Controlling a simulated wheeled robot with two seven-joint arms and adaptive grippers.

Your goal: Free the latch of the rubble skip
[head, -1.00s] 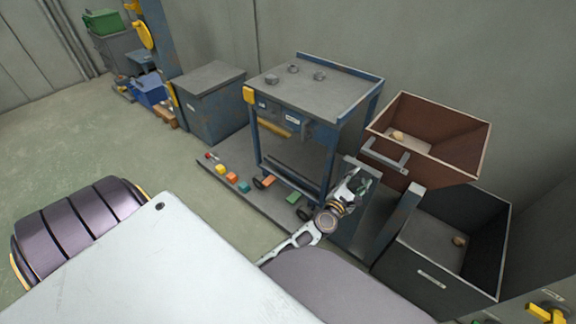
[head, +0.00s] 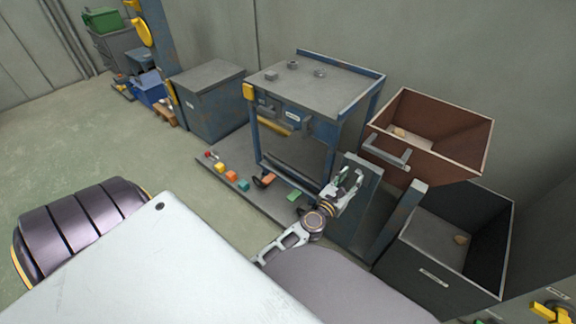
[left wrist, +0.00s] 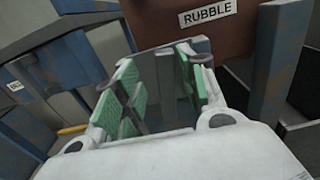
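The rubble skip (head: 455,155) is a rusty brown open box at the right of the head view. A grey bar handle (head: 386,154) is on its front, and a small tan lump (head: 399,132) lies inside. In the left wrist view its brown front (left wrist: 158,22) fills the top, with a white RUBBLE plate (left wrist: 207,14). My left gripper (head: 347,183) is open and empty, below and left of the skip, close to a blue-grey post. Its green pads stand apart in the left wrist view (left wrist: 158,70). I cannot make out the latch. My right gripper is out of view.
A dark open bin (head: 427,282) stands under and right of the skip. Blue-grey posts (head: 398,222) rise beside my left gripper. A blue workbench (head: 345,86) and a low board (head: 222,188) with coloured blocks lie left of it. Open floor is at far left.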

